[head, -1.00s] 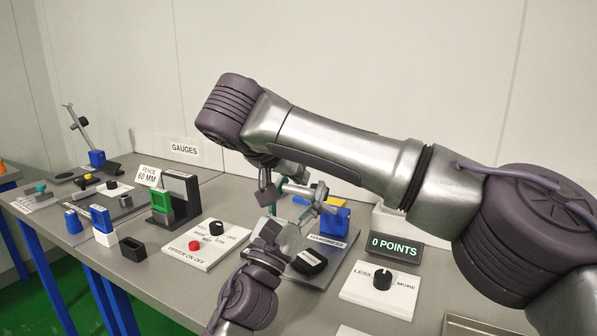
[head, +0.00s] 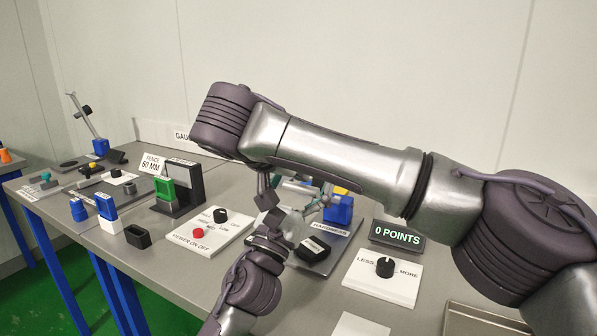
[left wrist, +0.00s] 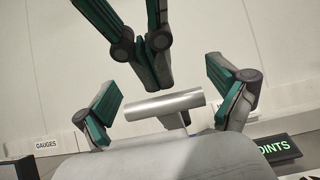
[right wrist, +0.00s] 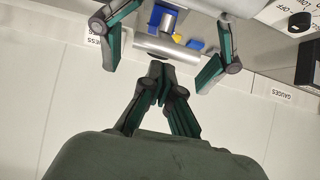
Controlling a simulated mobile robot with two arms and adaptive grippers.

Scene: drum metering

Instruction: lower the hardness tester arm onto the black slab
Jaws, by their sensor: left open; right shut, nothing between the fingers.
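The hardness tester, with a blue body (head: 340,211), stands on its HARDNESS plate, partly hidden by my arms. The black slab (head: 313,249) lies on that plate in front of it. In the left wrist view a silver crossbar (left wrist: 165,105) that looks like the tester's arm handle lies between the spread fingers of my left gripper (left wrist: 168,98); contact is not clear. My right gripper (left wrist: 160,78) is shut and empty close beside the bar. The right wrist view also shows the bar (right wrist: 165,48), just beyond the right gripper's closed fingertips (right wrist: 158,72).
The 0 POINTS readout (head: 396,236) and LESS/MORE knob panel (head: 381,281) stand to the right. A switch panel with a red button (head: 198,232) is left of the plate. A green-and-black fence gauge (head: 180,190) stands further left. My right forearm spans the space above the bench.

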